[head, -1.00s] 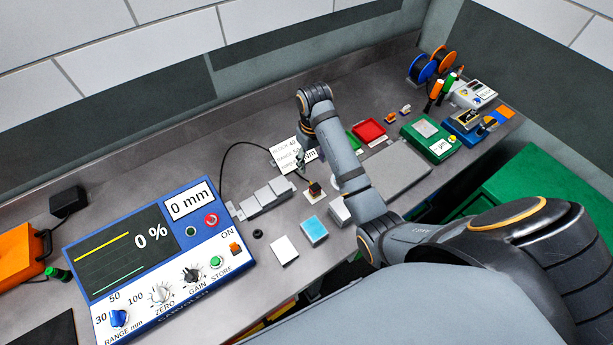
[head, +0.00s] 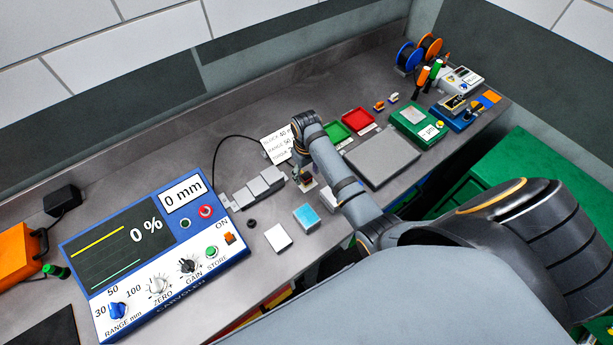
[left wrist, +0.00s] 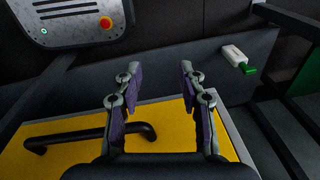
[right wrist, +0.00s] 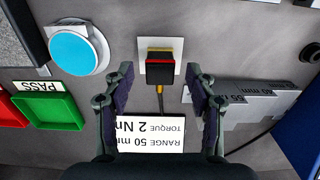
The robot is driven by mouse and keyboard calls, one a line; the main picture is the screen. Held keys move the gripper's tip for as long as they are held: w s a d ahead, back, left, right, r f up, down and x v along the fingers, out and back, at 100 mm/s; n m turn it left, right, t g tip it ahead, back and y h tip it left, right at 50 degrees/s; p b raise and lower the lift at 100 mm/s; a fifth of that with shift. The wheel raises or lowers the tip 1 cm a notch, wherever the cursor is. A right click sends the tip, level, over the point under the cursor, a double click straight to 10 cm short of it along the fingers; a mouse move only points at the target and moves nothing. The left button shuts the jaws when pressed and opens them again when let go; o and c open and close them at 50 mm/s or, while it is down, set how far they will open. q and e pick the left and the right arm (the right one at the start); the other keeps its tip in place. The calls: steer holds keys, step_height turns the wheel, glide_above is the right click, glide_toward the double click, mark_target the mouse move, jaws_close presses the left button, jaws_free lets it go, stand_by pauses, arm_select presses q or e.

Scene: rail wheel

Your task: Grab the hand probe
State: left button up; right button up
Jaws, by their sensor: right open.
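The hand probe is a small black block with a red and yellow band and a cable; in the right wrist view the probe (right wrist: 160,68) sits on a white square pad (right wrist: 174,48). My right gripper (right wrist: 160,72) is open, with one finger on each side of the probe and gaps showing to both. In the head view my right gripper (head: 299,174) is low over the bench at the probe, which it and the arm mostly hide. My left gripper (left wrist: 160,68) is open and empty in the left wrist view, away from the bench top.
The blue meter (head: 150,255) reads 0 mm and 0 %. A grey step block (head: 257,188) lies left of the right gripper, and a blue-topped block (head: 307,217) stands in front. A printed card (right wrist: 152,133) lies under the cable. A grey plate (head: 383,158) lies to the right.

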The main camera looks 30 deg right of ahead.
steer(key=shift+w+f, duration=0.1)
steer(key=shift+w, duration=0.05)
steer(key=c, duration=0.9)
jaws_close()
arm_select(q)
steer(key=shift+w+a, duration=0.1)
steer(key=shift+w, duration=0.4)
steer(key=shift+s, duration=0.1)
